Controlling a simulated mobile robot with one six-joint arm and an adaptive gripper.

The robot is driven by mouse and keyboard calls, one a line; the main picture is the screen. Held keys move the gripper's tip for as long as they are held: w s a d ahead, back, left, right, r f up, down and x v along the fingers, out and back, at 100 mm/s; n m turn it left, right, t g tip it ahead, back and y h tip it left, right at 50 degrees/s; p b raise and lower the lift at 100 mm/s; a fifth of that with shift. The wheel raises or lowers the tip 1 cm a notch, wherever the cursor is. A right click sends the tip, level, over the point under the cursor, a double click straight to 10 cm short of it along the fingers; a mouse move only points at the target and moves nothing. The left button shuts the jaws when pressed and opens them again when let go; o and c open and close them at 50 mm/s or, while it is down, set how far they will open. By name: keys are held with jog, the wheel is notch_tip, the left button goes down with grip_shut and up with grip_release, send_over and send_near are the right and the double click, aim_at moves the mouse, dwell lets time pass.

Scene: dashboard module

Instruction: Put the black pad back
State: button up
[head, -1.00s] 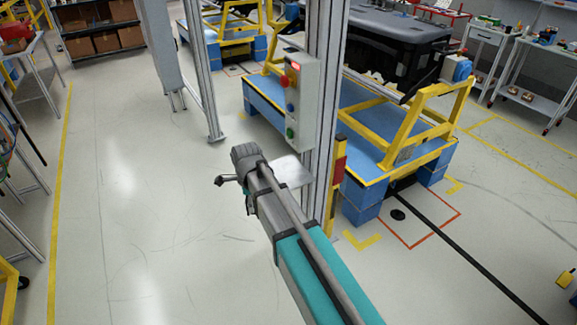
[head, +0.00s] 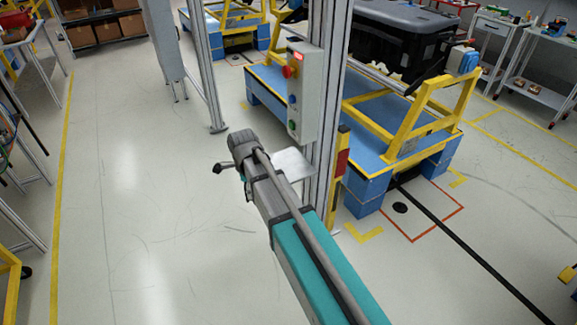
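I cannot identify a black pad with certainty. A small dark round spot (head: 400,208) lies on the floor inside a red-orange outline, and I cannot tell whether it is a pad or a mark.
A teal and grey beam-like device (head: 300,250) fills the lower middle. Behind it stand a metal post (head: 328,120) and a button box (head: 303,92). The blue and yellow stand (head: 375,150) is to the right. Pale floor (head: 130,230) is clear on the left.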

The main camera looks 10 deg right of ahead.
jog(key=w+d+r+n+t+h+b, duration=0.1)
jog(key=d+n+h+b, duration=0.15)
jog(key=d+h, duration=0.35)
jog(key=d+r+n+t+h+b, duration=0.2)
jog(key=d+h+b, duration=0.2)
jog(key=d+h, duration=0.1)
notch_tip(320, 180, up, 6)
jog(key=d+t+h+b, duration=0.1)
jog(key=t+h+b, duration=0.1)
jog(key=h, duration=0.3)
jog(key=shift+t+h+b, duration=0.3)
jog(key=shift+h+b, duration=0.1)
jog(key=shift+b, duration=0.1)
jog(key=shift+w+f+n, duration=0.1)
jog(key=shift+n, duration=0.15)
jog(key=w+f+b, duration=0.3)
jog(key=w, duration=0.1)
jog(key=w+d+f+b, duration=0.1)
jog(key=w+f+b, duration=0.2)
jog(key=w, duration=0.1)
jog(key=w+d+f+b, duration=0.1)
jog(key=w+f+b, duration=0.2)
jog(key=w, duration=0.2)
jog(key=shift+d, duration=0.1)
